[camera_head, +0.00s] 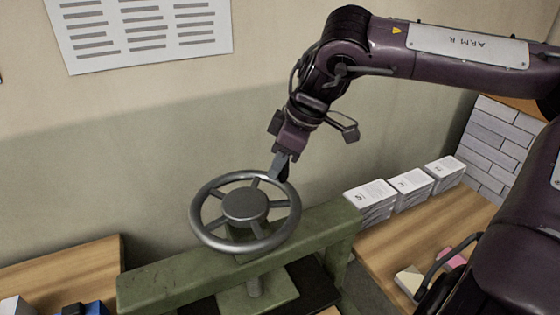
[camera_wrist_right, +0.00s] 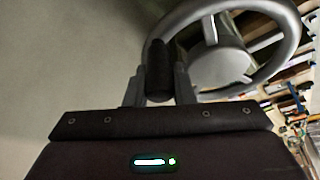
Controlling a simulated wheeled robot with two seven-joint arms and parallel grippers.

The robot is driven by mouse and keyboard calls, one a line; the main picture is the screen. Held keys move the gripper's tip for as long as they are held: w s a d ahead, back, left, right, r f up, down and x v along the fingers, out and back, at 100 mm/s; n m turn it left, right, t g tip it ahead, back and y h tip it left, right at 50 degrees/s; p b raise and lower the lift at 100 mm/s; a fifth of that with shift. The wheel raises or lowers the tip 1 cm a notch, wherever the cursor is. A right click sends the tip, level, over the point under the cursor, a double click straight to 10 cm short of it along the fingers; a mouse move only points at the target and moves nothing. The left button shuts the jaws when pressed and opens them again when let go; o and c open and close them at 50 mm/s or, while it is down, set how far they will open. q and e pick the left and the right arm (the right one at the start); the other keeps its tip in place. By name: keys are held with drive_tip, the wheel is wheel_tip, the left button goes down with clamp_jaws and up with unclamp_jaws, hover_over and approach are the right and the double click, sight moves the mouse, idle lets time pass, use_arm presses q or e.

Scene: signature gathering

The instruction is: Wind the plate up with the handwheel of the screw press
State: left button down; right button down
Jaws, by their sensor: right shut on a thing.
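The grey spoked handwheel (camera_head: 246,206) of the screw press sits on top of a green crossbeam (camera_head: 190,278). My right gripper (camera_head: 281,168) is at the far right part of the rim. In the right wrist view its two fingers (camera_wrist_right: 159,88) are closed around a dark upright handle (camera_wrist_right: 158,65) on the rim (camera_wrist_right: 282,50). A short piece of the screw (camera_head: 254,287) shows below the beam. A green plate (camera_head: 285,290) shows around the screw, partly hidden by the beam and cut by the frame's bottom edge. My left gripper is out of view.
Several paper stacks (camera_head: 411,182) stand on the wooden table (camera_head: 425,230) right of the press. A pale block (camera_head: 408,281) and a pink item (camera_head: 455,258) lie nearer. A blue item (camera_head: 95,308) is at the lower left. The wall is close behind the press.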

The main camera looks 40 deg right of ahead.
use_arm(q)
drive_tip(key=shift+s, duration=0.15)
use_arm(e)
drive_tip(key=shift+w+r, duration=0.15)
drive_tip(key=shift+r, duration=0.1)
drive_tip(key=c, duration=1.6)
unclamp_jaws()
drive_tip(key=shift+c, duration=0.2)
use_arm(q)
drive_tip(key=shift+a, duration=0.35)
use_arm(e)
drive_tip(key=o, duration=0.4)
drive_tip(key=shift+w+f, duration=0.15)
drive_tip(key=shift+f, duration=0.05)
drive_tip(key=shift+r, duration=0.2)
use_arm(q)
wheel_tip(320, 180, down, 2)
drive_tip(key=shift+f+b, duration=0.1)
drive_tip(key=shift+b, duration=0.95)
use_arm(e)
drive_tip(key=v, duration=0.7)
drive_tip(key=shift+r, duration=0.15)
